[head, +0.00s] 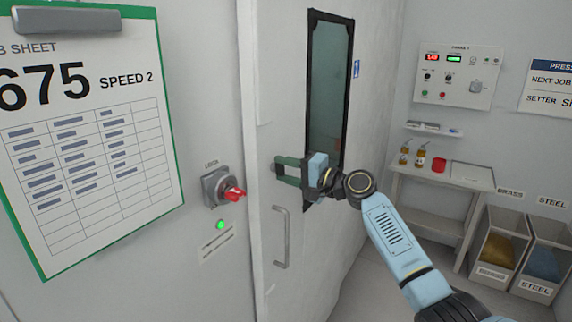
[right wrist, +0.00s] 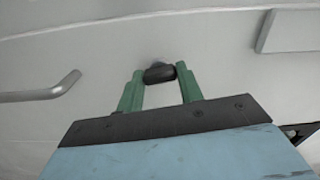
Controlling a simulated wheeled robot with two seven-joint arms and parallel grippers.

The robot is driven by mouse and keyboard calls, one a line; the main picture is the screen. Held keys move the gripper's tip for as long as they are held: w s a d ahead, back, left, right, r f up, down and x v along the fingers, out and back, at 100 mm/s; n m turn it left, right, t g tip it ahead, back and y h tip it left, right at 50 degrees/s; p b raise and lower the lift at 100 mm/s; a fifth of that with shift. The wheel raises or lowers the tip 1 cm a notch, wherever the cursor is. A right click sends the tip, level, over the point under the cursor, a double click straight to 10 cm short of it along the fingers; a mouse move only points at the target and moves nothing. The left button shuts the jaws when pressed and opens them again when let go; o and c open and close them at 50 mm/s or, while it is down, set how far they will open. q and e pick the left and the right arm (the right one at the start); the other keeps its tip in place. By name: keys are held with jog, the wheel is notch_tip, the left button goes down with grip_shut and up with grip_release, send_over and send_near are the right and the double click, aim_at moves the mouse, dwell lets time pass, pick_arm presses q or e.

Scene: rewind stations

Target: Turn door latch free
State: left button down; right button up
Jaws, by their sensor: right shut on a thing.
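The white door (head: 300,110) has a small dark latch knob (right wrist: 159,72), seen between my green fingertips in the right wrist view. My right gripper (head: 277,170) reaches the door from the right, just above the grey pull handle (head: 285,238). Its two fingers are shut on the latch; it also shows in the right wrist view (right wrist: 160,75). In the head view the fingers mostly hide the latch. The door looks closed against its frame. My left gripper is not in view.
Left of the door is a red rotary lock switch (head: 232,193) with a lit green lamp (head: 220,225) below. A job sheet clipboard (head: 90,205) hangs further left. At the right are a control panel (head: 458,75), a bench (head: 470,178) and bins (head: 500,222). Floor beside the door is clear.

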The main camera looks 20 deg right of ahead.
jog(key=shift+m+p, duration=0.3)
jog(key=shift+m, duration=0.4)
jog(key=o, duration=1)
jog(key=b+v, duration=0.2)
jog(key=v, duration=1.1)
jog(key=shift+s+d+b, duration=0.15)
jog(key=shift+b, duration=0.2)
